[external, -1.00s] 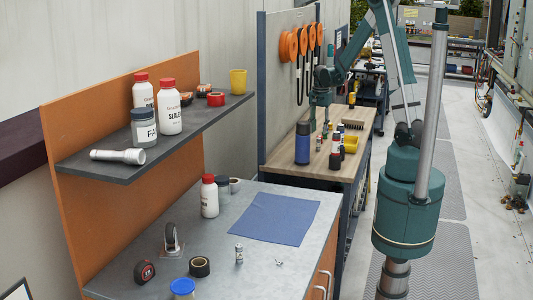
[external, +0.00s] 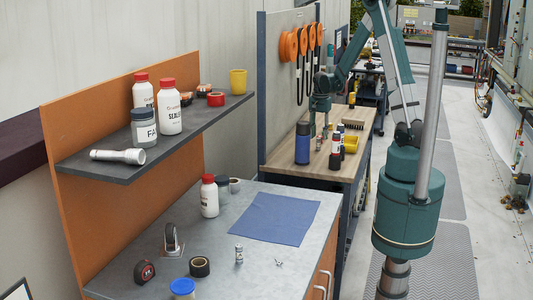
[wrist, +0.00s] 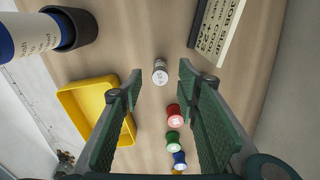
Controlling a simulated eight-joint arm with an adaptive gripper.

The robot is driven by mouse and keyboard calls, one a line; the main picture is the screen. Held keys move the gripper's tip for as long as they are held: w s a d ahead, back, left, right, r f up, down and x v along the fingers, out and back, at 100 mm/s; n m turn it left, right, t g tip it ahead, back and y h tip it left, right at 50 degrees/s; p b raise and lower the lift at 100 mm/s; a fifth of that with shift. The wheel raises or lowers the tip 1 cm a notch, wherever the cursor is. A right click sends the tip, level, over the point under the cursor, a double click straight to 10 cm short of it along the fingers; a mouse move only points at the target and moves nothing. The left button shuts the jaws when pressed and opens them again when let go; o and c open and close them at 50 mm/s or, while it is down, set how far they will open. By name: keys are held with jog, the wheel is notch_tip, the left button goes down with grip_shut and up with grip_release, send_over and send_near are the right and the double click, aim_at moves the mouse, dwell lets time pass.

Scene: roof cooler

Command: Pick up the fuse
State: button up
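The small grey cylinder with a marked pale end, which looks like the fuse (wrist: 160,72), stands on the wooden workbench in the wrist view. It shows small near the bottles in the external view (external: 319,143). My gripper (wrist: 160,80) is open above it, with the cylinder between and just beyond the two green fingertips in the picture. I see no contact. In the external view my gripper (external: 319,128) points down over the wooden bench.
Red, green and blue spools (wrist: 174,115) stand close by the right finger. A dark lettered box (wrist: 218,25) is upper right. A grey bench (external: 225,265) is nearer.

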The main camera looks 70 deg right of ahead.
aim_at(318, 150)
jog(key=shift+d+f, duration=0.1)
jog(key=shift+f, duration=2.15)
jog(key=c, duration=1)
